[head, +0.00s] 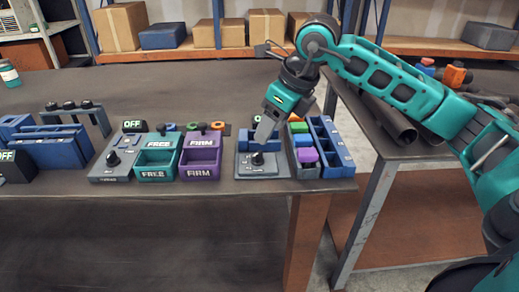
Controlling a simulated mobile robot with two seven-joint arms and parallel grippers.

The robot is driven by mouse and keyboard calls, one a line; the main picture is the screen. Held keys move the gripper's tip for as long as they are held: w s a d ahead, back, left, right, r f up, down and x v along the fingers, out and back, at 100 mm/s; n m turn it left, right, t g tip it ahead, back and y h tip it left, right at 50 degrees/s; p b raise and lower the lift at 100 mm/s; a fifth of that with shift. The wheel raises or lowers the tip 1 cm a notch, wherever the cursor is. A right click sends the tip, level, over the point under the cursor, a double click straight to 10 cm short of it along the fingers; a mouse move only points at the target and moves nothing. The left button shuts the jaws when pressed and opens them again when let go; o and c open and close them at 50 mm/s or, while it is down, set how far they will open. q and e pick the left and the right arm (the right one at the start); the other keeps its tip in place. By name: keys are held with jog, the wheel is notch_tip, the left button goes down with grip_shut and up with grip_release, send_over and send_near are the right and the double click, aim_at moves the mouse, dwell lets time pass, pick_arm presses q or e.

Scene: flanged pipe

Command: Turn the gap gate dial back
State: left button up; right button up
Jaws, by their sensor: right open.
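My right gripper (265,132) reaches down from the upper right over a blue-grey box (242,170) on the table. Its jaws are open, with the fingertips just above or around a small black dial (258,158) on the box's face. Whether they touch the dial I cannot tell. The lettering below this dial is too small to read. Another black dial (113,158) stands on a grey panel (100,175) to the left, beside a display reading OFF (132,125). Which dial is the gap gate one I cannot read. My left gripper is not in view.
A teal FREE bin (155,175) and a purple FIRM bin (200,172) stand left of the box. A blue rack (330,150) and coloured blocks (305,155) stand close on its right. Dark pipes (385,120) lie on the right table. The table's front strip is clear.

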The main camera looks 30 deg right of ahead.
aim_at(258, 152)
jog(key=x, duration=0.6)
jog(key=shift+w+f, duration=0.15)
jog(key=shift+f, duration=0.1)
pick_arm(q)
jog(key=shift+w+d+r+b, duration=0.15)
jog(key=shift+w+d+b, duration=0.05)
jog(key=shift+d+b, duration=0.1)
pick_arm(e)
jog(key=shift+w+a+f, duration=0.15)
jog(key=shift+w+f, duration=0.1)
jog(key=shift+f, duration=0.35)
jog(key=c, duration=1)
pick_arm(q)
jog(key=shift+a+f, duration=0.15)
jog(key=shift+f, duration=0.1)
pick_arm(e)
jog(key=shift+c, duration=0.2)
